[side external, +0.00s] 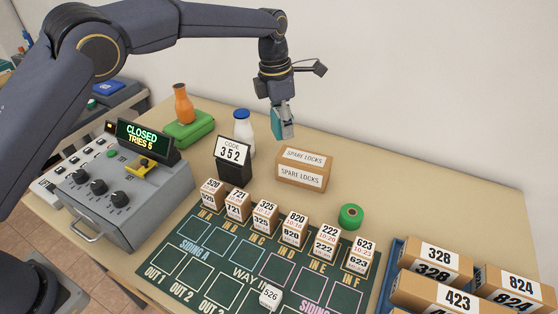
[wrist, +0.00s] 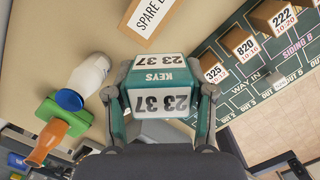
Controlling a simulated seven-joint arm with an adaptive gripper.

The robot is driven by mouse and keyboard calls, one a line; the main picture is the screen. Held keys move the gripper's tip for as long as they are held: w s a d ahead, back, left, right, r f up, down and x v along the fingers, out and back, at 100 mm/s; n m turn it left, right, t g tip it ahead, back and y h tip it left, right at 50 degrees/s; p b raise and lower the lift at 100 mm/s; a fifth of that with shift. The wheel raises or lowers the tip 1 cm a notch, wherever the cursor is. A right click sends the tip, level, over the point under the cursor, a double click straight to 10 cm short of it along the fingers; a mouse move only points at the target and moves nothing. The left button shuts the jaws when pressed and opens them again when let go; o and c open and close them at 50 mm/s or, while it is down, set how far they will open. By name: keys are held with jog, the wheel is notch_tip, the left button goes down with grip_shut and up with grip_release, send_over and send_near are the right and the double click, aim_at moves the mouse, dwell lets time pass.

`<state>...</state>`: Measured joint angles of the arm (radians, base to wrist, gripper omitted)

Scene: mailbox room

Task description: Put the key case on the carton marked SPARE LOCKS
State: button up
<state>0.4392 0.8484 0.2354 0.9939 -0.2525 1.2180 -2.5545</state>
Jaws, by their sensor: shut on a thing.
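The key case (wrist: 160,92) is a teal box with white labels reading KEYS and 23 37. My gripper (wrist: 160,112) is shut on it, one finger on each side. In the side external view the key case (side external: 277,122) hangs in my gripper (side external: 284,118), above the table and above and slightly left of the carton. The carton marked SPARE LOCKS (side external: 301,169) is a brown box with white labels on top and front, standing on the table. Part of it shows at the top of the wrist view (wrist: 152,18). The case and carton are apart.
A white bottle with a blue cap (side external: 243,132) and the CODE 352 sign (side external: 233,160) stand left of the carton. A green tape roll (side external: 351,216) lies to its right. Several numbered boxes stand on the green siding board (side external: 200,255). Table behind the carton is clear.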

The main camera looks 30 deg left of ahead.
send_over(296, 153)
jog(key=f, duration=0.5)
jog(key=shift+s+a+f, duration=0.15)
jog(key=shift+s+f, duration=0.05)
jog(key=shift+f, duration=1.75)
jog(key=shift+f, duration=0.15)
jog(key=o, duration=1.2)
